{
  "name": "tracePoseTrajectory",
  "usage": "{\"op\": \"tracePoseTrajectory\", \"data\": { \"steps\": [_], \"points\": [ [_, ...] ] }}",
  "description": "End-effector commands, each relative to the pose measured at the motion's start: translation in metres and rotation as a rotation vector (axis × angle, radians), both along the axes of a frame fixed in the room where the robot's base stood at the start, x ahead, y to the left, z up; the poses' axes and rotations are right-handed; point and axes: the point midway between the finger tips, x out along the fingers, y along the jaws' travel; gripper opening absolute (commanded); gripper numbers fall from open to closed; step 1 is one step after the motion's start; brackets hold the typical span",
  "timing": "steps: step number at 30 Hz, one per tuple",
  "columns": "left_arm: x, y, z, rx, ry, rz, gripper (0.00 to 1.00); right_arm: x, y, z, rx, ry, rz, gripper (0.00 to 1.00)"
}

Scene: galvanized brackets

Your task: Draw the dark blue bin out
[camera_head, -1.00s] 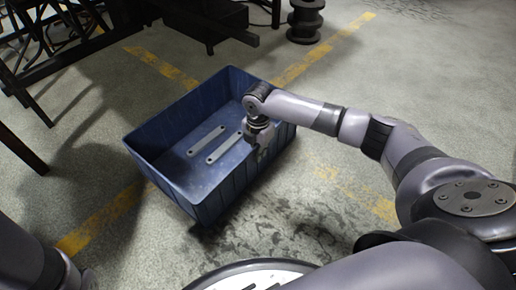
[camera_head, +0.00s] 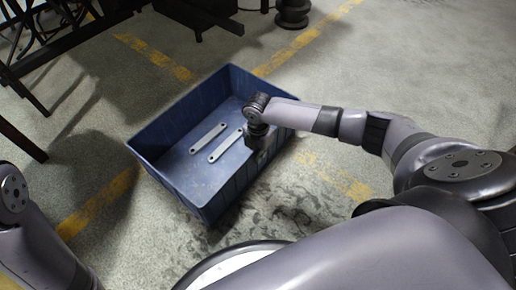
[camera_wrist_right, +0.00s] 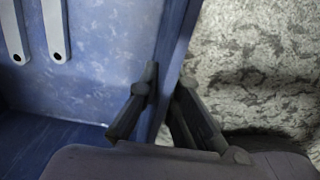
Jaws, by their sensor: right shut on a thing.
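The dark blue bin (camera_head: 182,189) stands on the floor at the middle of the head view, with two flat grey brackets (camera_head: 208,138) lying inside. My right gripper (camera_head: 259,138) is at its right wall. In the right wrist view, the right gripper's fingers (camera_wrist_right: 163,98) are shut on the bin's wall (camera_wrist_right: 173,60), one finger inside and one outside. Parts of the brackets (camera_wrist_right: 53,30) show there at the upper left. My left arm shows at the lower left of the head view, but its gripper is out of view.
A dark spool (camera_head: 293,12) stands at the back. Yellow floor tape (camera_head: 155,57) runs behind and beside the bin. The wet-stained floor right of the bin is clear.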

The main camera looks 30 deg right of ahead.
Motion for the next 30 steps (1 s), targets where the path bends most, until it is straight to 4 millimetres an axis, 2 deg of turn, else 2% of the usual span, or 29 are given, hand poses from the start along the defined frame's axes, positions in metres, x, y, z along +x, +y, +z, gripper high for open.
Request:
{"op": "tracePoseTrajectory", "data": {
  "steps": [5, 6, 16, 26, 30],
  "points": [
    [0.000, 0.000, 0.000, 0.000, 0.000, 0.000, 0.00, -0.001, 0.000, -0.001, -0.001, 0.003, 0.000, 0.00],
    [0.000, 0.000, 0.000, 0.000, 0.000, 0.000, 0.00, -0.001, 0.000, -0.001, -0.001, 0.003, 0.001, 0.06],
    [0.000, 0.000, 0.000, 0.001, -0.001, 0.000, 0.00, 0.000, 0.000, 0.000, 0.000, 0.001, 0.001, 0.28],
    [0.000, 0.000, 0.000, 0.000, 0.000, 0.001, 0.00, 0.000, 0.000, 0.002, 0.000, 0.000, 0.001, 0.29],
    [0.000, 0.000, 0.000, 0.000, 0.000, 0.000, 0.00, 0.001, 0.000, 0.015, 0.001, -0.003, 0.002, 0.29]
  ]
}}
